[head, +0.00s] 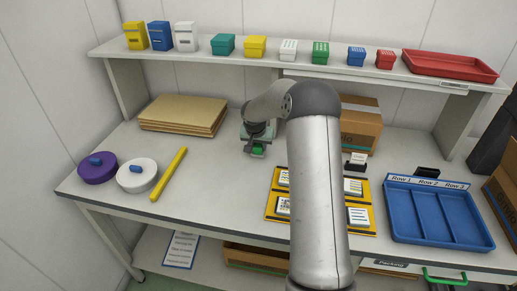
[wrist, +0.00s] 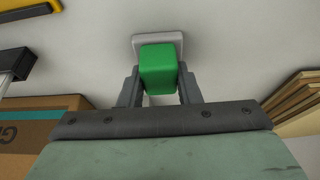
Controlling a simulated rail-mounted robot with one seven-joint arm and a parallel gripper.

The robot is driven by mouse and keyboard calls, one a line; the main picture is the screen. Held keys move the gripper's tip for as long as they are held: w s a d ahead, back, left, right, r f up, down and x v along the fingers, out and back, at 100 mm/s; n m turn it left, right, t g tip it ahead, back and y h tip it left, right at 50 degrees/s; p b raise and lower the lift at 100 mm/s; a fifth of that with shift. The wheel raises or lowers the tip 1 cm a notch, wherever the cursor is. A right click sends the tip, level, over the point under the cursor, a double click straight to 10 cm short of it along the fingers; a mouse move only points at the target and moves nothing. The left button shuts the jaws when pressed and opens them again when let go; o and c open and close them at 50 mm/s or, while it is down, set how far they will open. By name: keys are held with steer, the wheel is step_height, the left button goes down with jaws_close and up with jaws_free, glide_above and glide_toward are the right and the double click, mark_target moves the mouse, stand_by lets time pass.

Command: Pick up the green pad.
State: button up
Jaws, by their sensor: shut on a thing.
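The green pad (wrist: 158,68) is a small rounded green block between my gripper's fingers in the wrist view. A pale grey square piece (wrist: 140,40) shows just beyond it, and I cannot tell whether the two are joined. My gripper (wrist: 160,92) is shut on the green pad, with one dark finger on each side. In the head view my gripper (head: 257,152) is over the middle back of the table, with a bit of green showing at its tips. I cannot tell whether the pad still touches the table.
A stack of brown boards (head: 183,114) lies left of my gripper, and a cardboard box (head: 360,125) stands to the right. A blue tray (head: 437,214) is at right. The table's middle left is clear.

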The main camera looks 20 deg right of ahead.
steer(key=shift+r, duration=0.45)
step_height(320, 180, up, 2)
steer(key=shift+r, duration=0.2)
steer(key=s+d+r+b, duration=0.3)
steer(key=s+r, duration=0.6)
steer(key=s, duration=0.4)
steer(key=shift+s+d+r, duration=0.25)
steer(key=shift+d+r, duration=0.1)
steer(key=shift+o, duration=0.6)
steer(key=shift+c, duration=0.2)
